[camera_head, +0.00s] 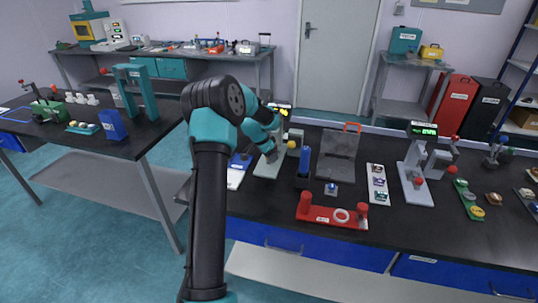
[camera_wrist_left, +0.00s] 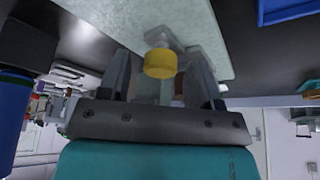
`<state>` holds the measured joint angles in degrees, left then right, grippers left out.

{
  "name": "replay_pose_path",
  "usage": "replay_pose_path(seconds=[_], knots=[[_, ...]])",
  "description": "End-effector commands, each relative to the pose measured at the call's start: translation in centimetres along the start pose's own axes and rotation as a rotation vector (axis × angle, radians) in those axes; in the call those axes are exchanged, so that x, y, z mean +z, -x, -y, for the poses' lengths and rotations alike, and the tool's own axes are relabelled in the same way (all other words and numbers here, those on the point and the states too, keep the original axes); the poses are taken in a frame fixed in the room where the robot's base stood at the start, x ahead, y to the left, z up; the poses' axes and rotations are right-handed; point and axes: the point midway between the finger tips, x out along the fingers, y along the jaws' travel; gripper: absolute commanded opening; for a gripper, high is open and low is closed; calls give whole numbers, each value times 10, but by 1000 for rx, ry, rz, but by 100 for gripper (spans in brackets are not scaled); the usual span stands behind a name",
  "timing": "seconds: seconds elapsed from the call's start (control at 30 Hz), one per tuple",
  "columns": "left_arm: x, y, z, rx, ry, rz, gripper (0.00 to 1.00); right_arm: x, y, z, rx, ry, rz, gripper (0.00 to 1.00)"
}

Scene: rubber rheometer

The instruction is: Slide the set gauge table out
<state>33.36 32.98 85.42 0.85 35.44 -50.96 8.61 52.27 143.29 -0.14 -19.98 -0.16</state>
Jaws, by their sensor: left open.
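The set gauge stands on a pale grey-green base plate (camera_head: 267,168) on the dark bench, with a small lit display (camera_head: 284,111) at its back. A yellow knob (camera_head: 292,144) sticks out beside my left gripper (camera_head: 272,154), which is low over the plate. In the left wrist view the same plate (camera_wrist_left: 190,25) runs across the top. There the yellow knob (camera_wrist_left: 160,63) appears between the spread fingers of my left gripper (camera_wrist_left: 162,82), with space on both sides. My left gripper is open. The gauge's table is largely hidden by my gripper and arm. My right gripper is out of view.
A blue upright holder (camera_head: 304,168) and a grey plate with a red handle (camera_head: 338,155) stand right of the gauge. A red stand (camera_head: 332,212) lies in front, near the bench edge. A white-and-blue item (camera_head: 237,170) lies just left. A grey gauge (camera_head: 416,182) stands farther right.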

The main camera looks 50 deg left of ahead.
Motion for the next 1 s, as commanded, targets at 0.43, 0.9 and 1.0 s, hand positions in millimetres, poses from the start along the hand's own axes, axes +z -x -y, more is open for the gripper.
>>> replay_pose_path(seconds=[0.43, 0.9, 1.0], knots=[[0, 0, 0, 0, 0, 0, 33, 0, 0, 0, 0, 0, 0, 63], [0, 0, 0, 0, 0, 0, 0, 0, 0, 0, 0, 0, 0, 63], [-1, 0, -2, 2, -3, 1, 0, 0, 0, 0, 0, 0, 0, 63]])
